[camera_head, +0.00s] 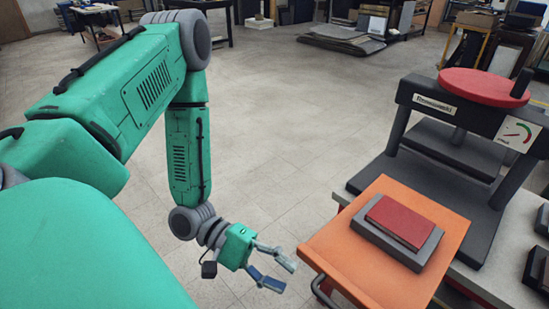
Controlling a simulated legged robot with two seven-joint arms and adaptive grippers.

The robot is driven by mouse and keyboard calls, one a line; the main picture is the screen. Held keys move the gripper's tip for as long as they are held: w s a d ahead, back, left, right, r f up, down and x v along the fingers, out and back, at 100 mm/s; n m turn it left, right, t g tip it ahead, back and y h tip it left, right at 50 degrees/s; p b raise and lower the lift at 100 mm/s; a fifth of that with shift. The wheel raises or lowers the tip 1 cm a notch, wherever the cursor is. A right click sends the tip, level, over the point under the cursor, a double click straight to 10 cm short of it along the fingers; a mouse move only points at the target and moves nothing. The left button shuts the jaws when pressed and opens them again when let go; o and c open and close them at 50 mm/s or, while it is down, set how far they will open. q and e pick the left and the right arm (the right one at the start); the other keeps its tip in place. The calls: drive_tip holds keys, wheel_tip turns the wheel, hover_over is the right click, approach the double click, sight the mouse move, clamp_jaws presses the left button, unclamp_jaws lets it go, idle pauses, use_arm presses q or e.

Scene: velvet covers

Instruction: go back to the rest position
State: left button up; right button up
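My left gripper (283,272) hangs over the floor, just left of the orange board's near left corner. Its two fingers are spread apart with nothing between them. My green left arm comes in from the left and bends down to it. My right gripper is not in view.
A red book (404,221) lies on a dark grey block on the orange board (345,258). Behind it stands a dark press (440,143) with a red wheel (484,86), on a grey table (506,259). The tiled floor (285,125) is clear in the middle. Flat sheets (340,39) lie at the back.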

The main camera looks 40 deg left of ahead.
use_arm(q)
drive_tip(key=shift+s+a+r, duration=0.2)
drive_tip(key=shift+s+a, duration=0.05)
drive_tip(key=shift+a, duration=0.4)
wheel_tip(320, 180, down, 10)
drive_tip(key=w+f+m+y, duration=0.1)
drive_tip(key=w+m+y, duration=0.1)
drive_tip(key=m+y, duration=0.45)
drive_tip(key=s+a+f+m+g+y, duration=0.3)
drive_tip(key=s+f+m+g+y, duration=0.1)
drive_tip(key=s+y, duration=0.4)
drive_tip(key=shift+s+a, duration=0.3)
drive_tip(key=shift+a, duration=0.05)
